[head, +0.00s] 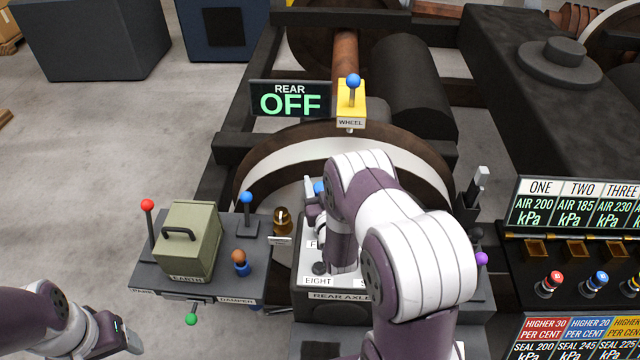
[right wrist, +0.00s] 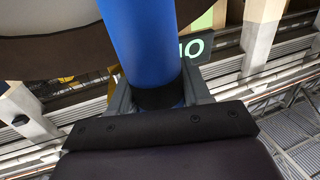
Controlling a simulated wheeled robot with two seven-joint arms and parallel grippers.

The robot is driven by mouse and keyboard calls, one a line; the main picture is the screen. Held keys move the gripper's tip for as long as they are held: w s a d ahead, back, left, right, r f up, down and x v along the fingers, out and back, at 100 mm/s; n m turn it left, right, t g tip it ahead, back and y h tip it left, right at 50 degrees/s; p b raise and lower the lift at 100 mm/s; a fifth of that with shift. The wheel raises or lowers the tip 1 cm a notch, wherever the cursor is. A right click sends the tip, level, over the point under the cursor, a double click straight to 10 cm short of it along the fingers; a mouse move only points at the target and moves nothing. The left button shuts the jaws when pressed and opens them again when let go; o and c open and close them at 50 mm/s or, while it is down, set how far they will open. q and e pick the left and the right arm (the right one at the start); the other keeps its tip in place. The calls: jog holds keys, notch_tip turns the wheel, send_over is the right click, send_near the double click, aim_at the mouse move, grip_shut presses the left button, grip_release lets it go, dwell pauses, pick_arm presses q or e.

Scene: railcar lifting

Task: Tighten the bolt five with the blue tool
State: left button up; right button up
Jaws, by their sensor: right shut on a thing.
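The blue tool (right wrist: 145,40) fills the middle of the right wrist view, clamped between the fingers of my right gripper (right wrist: 155,95). In the head view only a bit of blue (head: 319,187) shows at my right gripper (head: 313,200), above the rear axle box (head: 340,297). My right arm covers most of the box top. A label starting with F and the EIGHT label (head: 317,281) show, with a dark bolt (head: 320,268) by EIGHT. I cannot make out bolt five or whether the tool touches any bolt. My left gripper (head: 128,338) is low at the left, away from the box; its jaws are unclear.
Left of the box is a stand (head: 150,278) with a green EARTH case (head: 188,240), a red-knobbed lever (head: 148,206) and a blue-knobbed lever (head: 246,200). A yellow WHEEL lever (head: 350,100) stands behind. Pressure panels (head: 575,205) are at right.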

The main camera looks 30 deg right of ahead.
dwell(0.6)
jog(key=shift+r+p, duration=0.8)
jog(key=shift+r, duration=0.05)
notch_tip(320, 180, up, 6)
jog(key=p, duration=0.4)
jog(key=shift+f, duration=0.35)
